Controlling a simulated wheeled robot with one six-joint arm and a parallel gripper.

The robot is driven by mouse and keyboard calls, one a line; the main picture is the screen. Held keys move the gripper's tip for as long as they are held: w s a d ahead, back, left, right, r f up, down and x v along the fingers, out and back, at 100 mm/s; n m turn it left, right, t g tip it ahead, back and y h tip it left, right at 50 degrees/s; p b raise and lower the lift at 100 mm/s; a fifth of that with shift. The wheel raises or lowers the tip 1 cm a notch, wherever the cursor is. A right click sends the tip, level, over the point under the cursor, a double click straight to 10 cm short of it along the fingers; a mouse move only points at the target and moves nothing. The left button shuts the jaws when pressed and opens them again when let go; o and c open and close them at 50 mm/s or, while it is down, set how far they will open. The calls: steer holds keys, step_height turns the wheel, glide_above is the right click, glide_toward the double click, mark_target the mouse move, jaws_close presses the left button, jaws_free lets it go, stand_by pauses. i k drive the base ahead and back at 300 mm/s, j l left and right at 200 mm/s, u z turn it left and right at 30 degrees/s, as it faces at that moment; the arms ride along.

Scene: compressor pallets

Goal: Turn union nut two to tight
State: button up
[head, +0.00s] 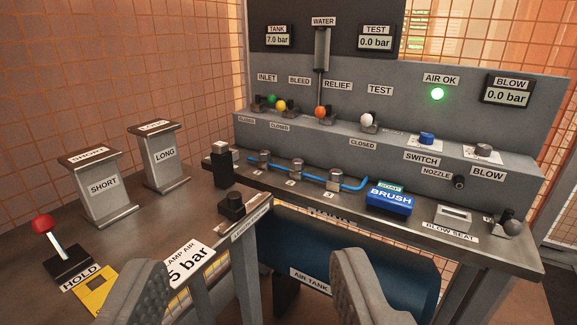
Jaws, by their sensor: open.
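Three small metal nuts stand in a row on the far bench ledge, joined by a blue tube (316,175): a left nut (265,158), a middle nut (298,168) and a right nut (334,180). Small labels lie in front of them, too small to read; the middle one looks to be union nut two. I cannot tell how tight it is. My gripper (250,285) is open and empty, its two grey fingers wide apart at the bottom edge, nearer to me than the nuts and clear of them.
A blue brush (389,200) lies right of the nuts, and a dark clamp block (225,168) stands left. The SHORT stand (103,188), LONG stand (160,158) and red-knobbed lever (45,228) are on the left table. Valves line the panel behind. A blue air tank (350,265) sits below.

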mark_target(298, 164)
steer(key=i+j, duration=0.7)
steer(key=i, duration=0.25)
steer(key=l+z, duration=0.05)
